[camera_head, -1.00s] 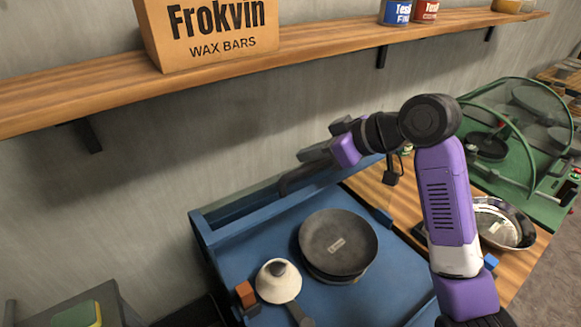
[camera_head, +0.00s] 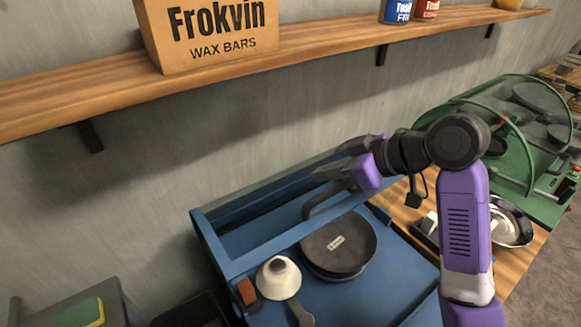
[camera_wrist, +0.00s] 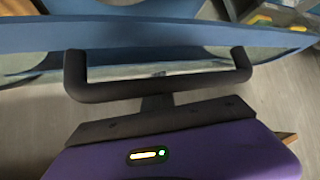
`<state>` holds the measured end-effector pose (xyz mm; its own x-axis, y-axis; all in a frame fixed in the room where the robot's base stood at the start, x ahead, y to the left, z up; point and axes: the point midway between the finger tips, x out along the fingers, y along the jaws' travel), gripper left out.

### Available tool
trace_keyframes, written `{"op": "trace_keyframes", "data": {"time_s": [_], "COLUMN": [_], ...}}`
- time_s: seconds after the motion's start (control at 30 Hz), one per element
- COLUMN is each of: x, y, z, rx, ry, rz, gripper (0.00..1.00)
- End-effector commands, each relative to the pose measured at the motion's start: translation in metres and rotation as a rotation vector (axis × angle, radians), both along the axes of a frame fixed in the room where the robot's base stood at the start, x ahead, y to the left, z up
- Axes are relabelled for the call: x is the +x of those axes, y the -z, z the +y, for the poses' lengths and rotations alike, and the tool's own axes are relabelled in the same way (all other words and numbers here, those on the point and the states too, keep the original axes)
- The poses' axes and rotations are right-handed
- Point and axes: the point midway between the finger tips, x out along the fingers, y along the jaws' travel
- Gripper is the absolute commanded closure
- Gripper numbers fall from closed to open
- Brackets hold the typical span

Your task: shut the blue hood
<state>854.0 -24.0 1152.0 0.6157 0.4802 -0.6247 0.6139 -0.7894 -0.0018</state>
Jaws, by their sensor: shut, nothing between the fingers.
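The blue hood (camera_head: 297,237) is a framed cover at the back of the blue station (camera_head: 376,302). It stands part open, tilted forward over the back of the station, with a see-through middle. Its dark bar handle (camera_head: 310,209) curves out from the front bar; in the wrist view the handle (camera_wrist: 160,88) spans the middle below the hood's blue edge (camera_wrist: 160,36). My gripper (camera_head: 330,173) is shut and empty, with its fingers (camera_wrist: 157,103) right at the handle's middle, not around it. I cannot tell whether they touch.
A dark round disc (camera_head: 338,243) sits inside the station. An off-white cone with a dark handle (camera_head: 279,277) and an orange-brown block (camera_head: 246,292) are at its left. A metal bowl (camera_head: 512,222) is on the wooden bench at right. A wooden shelf (camera_head: 330,40) runs above.

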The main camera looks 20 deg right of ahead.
Motion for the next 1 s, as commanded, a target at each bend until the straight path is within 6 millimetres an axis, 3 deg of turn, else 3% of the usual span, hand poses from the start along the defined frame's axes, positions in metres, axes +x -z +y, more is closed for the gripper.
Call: {"op": "trace_keyframes", "data": {"time_s": [0.47,0.77,1.0], "x": [-0.033,-0.040,-0.058], "y": [-0.019,-0.018,-0.014], "z": [-0.009,-0.011,-0.015], "rx": [0.001,0.001,0.002], "ry": [0.000,0.000,0.000], "rz": [-0.001,-0.002,-0.001], "gripper": [1.00,1.00,1.00]}}
